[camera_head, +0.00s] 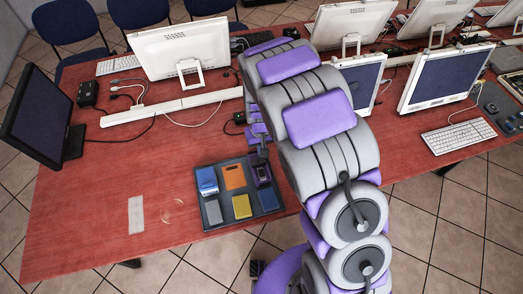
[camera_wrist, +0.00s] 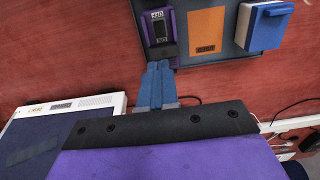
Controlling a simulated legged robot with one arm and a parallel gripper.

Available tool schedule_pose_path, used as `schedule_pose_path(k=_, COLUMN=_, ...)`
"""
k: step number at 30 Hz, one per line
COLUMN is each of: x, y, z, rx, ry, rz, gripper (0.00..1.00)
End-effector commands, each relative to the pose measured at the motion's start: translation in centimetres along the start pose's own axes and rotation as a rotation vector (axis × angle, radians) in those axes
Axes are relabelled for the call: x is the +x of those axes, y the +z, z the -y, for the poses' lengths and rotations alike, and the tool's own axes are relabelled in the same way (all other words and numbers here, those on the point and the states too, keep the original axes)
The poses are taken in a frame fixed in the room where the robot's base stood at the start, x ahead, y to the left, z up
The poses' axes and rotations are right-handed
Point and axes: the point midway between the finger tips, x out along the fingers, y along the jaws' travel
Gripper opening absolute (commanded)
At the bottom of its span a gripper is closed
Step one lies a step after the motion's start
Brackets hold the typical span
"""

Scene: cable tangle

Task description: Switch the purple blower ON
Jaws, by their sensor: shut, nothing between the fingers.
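The purple blower (camera_head: 262,175) is a small purple box in the top right place of a dark tray (camera_head: 227,209). In the wrist view the purple blower (camera_wrist: 179,30) has a black face with a dark rocker switch (camera_wrist: 160,31) and small pale marks at both ends. I cannot tell which way the switch is set. My gripper (camera_wrist: 158,68) is shut and empty, its blue-grey fingertips at the blower's near edge, just short of the switch in the picture. Touch is unclear. In the head view, my arm hides part of the area beside the blower.
The tray also holds a blue box (camera_head: 207,181), an orange box (camera_head: 235,176), a grey box (camera_head: 213,212), a yellow box (camera_head: 242,206) and a dark blue box (camera_head: 268,199). Monitors, including a white one (camera_head: 178,55), and cables stand behind.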

Motion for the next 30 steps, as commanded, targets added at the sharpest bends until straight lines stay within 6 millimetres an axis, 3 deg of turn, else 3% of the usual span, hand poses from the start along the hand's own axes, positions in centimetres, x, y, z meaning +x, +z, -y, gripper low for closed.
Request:
schedule_pose_path(k=18, x=11.2, y=0.1, z=0.1, rx=0.001, ry=0.001, rz=0.004, gripper=0.0)
schedule_pose_path(k=22, x=12.4, y=0.0, z=0.0, rx=0.0, ry=0.001, rz=0.001, gripper=0.0)
schedule_pose_path(k=30, x=12.6, y=0.0, z=0.0, rx=0.0, ry=0.001, rz=-0.001, gripper=0.0)
